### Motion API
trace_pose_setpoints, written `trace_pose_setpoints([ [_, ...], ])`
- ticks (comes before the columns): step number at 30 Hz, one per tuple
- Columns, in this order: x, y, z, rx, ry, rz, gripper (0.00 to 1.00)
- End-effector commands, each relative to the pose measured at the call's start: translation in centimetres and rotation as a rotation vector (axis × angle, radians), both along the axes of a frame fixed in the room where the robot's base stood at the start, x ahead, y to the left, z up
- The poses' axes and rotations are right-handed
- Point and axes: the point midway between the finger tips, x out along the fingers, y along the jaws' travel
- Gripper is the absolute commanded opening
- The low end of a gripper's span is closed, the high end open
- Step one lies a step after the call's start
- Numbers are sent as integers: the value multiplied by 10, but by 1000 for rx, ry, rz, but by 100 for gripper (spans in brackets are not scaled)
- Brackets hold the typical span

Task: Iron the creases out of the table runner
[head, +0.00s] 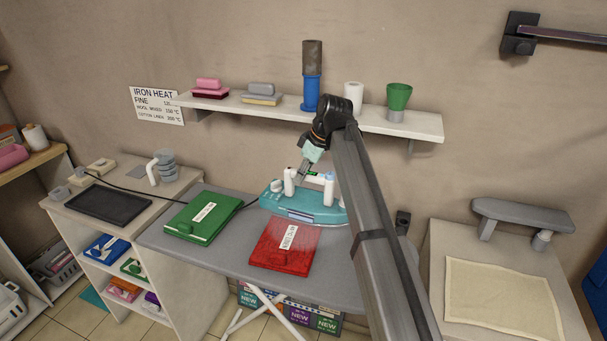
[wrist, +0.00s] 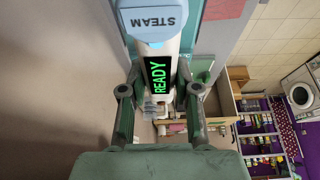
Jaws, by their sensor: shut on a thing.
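A teal iron with a white handle (head: 305,205) sits at the back of the grey ironing board (head: 170,240). My gripper (head: 304,172) comes down from above and is shut on the iron's handle. In the wrist view, its fingers (wrist: 160,100) stand either side of the handle, which bears a blue STEAM button (wrist: 155,18) and a green READY display (wrist: 159,76). A folded red cloth (head: 285,258) and a folded green cloth (head: 190,228), both labelled, lie on the board. A cream cloth (head: 500,295) lies flat on the right-hand table. I cannot tell which cloth is the runner.
A dark mat (head: 108,205) lies on the left cabinet, and a cord runs from there towards the board. A wall shelf (head: 425,125) holding several items is above the iron. A small grey sleeve board (head: 522,213) stands on the right table.

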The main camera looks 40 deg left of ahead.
Motion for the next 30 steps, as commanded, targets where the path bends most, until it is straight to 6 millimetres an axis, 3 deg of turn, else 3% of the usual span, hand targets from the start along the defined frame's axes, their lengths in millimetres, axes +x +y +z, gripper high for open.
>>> trace_pose_setpoints([
  [15, 0, 1, 3, 3, 0, 6, 0],
  [30, 0, 0, -24, 2, -1, 6, 0],
])
